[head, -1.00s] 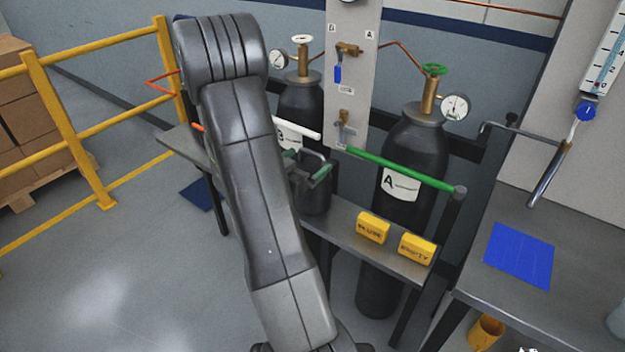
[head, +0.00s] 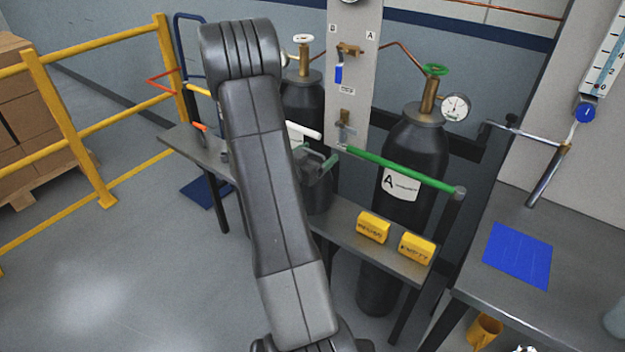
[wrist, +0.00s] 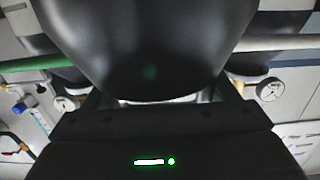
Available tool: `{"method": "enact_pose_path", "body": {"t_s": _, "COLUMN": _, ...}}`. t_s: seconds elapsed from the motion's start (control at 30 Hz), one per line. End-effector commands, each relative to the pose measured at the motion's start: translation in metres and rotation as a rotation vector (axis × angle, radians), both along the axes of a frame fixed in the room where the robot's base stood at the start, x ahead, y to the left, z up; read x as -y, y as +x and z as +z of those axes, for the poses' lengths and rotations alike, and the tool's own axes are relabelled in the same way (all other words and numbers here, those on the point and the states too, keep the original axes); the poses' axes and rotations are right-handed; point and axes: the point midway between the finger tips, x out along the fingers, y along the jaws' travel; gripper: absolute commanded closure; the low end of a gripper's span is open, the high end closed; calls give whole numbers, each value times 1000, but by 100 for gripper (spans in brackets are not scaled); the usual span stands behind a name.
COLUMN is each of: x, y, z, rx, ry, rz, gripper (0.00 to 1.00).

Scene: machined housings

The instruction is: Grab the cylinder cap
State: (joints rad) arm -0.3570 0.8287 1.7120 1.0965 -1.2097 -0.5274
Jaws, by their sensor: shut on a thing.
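In the wrist view the cap (wrist: 140,50) fills the upper middle as a large, dark, smooth rounded shape, close against the gripper. The fingertips are hard to make out there. I cannot tell whether the cap's underside touches anything.
Cylinder A (head: 408,150) stands right of the cap behind a green bar (head: 400,168); another dark cylinder (head: 303,95) stands behind my arm. Two yellow blocks (head: 373,227) (head: 416,248) sit on the bench (head: 345,240). A yellow railing (head: 75,130) is at left.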

Motion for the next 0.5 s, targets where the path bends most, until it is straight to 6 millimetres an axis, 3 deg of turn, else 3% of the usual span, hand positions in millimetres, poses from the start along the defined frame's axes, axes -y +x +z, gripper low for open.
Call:
{"method": "enact_pose_path", "body": {"t_s": 0.07, "x": 0, "y": 0, "z": 0, "rx": -1, "ry": -1, "rz": 0, "gripper": 82}}
{"method": "enact_pose_path", "body": {"t_s": 0.33, "x": 0, "y": 0, "z": 3, "rx": 2, "ry": 0, "rz": 0, "gripper": 82}}
{"method": "enact_pose_path", "body": {"t_s": 0.5, "x": 0, "y": 0, "z": 19, "rx": 6, "ry": 1, "rz": -1, "gripper": 82}}
